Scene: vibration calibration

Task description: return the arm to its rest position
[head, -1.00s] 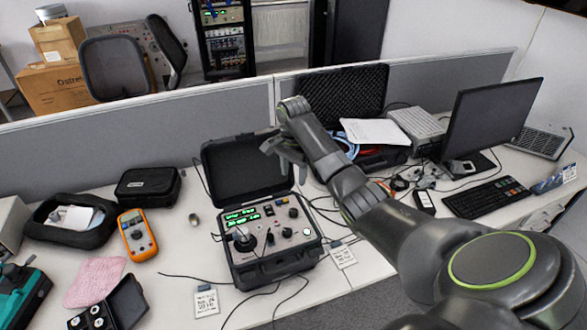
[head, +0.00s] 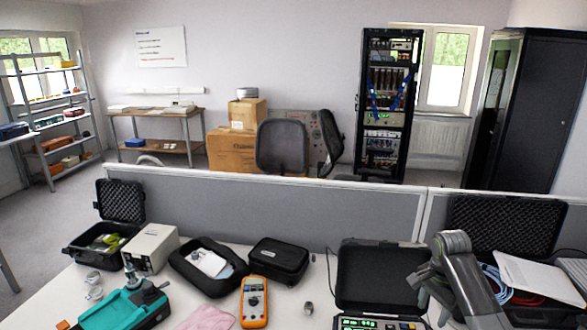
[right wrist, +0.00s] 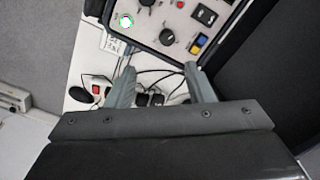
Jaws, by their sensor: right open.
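My right arm comes in at the lower right of the head view, its gripper (head: 428,288) in front of the open black instrument case (head: 378,275). In the right wrist view the two fingers of the right gripper (right wrist: 160,72) stand apart with nothing between them. Beyond them is the case's control panel (right wrist: 168,28), with knobs and coloured buttons, and cables and a power strip on the table. No contact between the fingers and the panel shows. Most of the panel is cut off below the head view. My left gripper is not in view.
An orange multimeter (head: 254,302), black pouch (head: 279,260), open soft case (head: 187,274) and teal device (head: 127,308) lie to the left. A grey partition (head: 250,208) runs behind the table.

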